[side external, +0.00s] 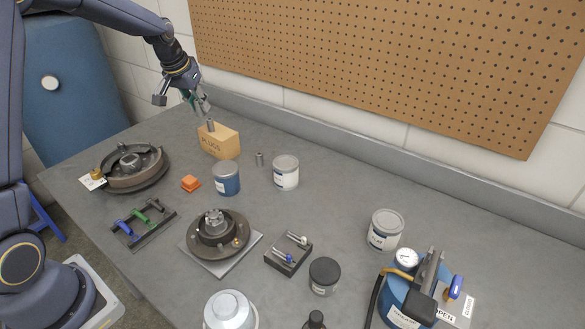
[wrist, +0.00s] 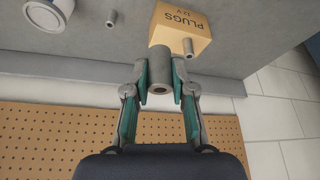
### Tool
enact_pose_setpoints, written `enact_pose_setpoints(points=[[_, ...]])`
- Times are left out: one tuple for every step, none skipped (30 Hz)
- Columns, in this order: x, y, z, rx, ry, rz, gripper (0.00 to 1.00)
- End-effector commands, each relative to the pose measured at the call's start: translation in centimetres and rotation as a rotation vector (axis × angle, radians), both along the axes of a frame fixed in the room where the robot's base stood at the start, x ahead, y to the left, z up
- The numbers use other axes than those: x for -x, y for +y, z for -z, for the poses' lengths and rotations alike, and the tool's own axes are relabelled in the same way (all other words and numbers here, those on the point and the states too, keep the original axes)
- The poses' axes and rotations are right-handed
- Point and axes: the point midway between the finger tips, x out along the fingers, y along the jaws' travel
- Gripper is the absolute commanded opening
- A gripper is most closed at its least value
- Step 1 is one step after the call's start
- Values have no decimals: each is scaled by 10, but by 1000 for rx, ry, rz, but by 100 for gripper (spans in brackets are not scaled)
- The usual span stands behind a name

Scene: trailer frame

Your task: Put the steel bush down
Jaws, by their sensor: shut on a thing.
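My gripper (side external: 197,102) is up at the back left of the bench, close above the PLUGS box. In the wrist view my gripper (wrist: 160,88) is shut on the steel bush (wrist: 160,70), a grey hollow cylinder held between the fingertips with its bore facing the camera. In the side view the held bush is small and hard to separate from the fingers. A smaller grey cylinder (side external: 210,125) shows at the top of the box, just below the fingers; it also shows in the wrist view (wrist: 188,47). Whether it rests on the box is unclear.
The tan PLUGS box (side external: 220,142) stands near the back wall. Another small grey cylinder (side external: 259,159) stands on the bench by a white tin (side external: 285,172) and a blue tin (side external: 226,178). A brake drum (side external: 135,168) is left.

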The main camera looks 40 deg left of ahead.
Motion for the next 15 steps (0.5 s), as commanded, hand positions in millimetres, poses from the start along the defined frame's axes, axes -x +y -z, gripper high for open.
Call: enact_pose_setpoints(points=[[-11,3,7,1,2,0,0],[-18,5,10,1,2,1,0],[-29,8,15,1,2,1,0],[-37,11,19,1,1,1,0],[-45,13,23,0,1,2,0],[-55,16,28,0,1,2,0],[-63,19,31,0,1,2,0],[-71,21,35,0,0,2,0],[-79,23,43,1,3,2,0],[-84,24,50,1,4,2,0],[-88,26,57,2,4,3,0],[-95,28,64,1,3,2,0],[-99,29,69,1,2,2,0],[-103,30,73,0,1,2,0],[-107,31,78,0,1,2,0]])
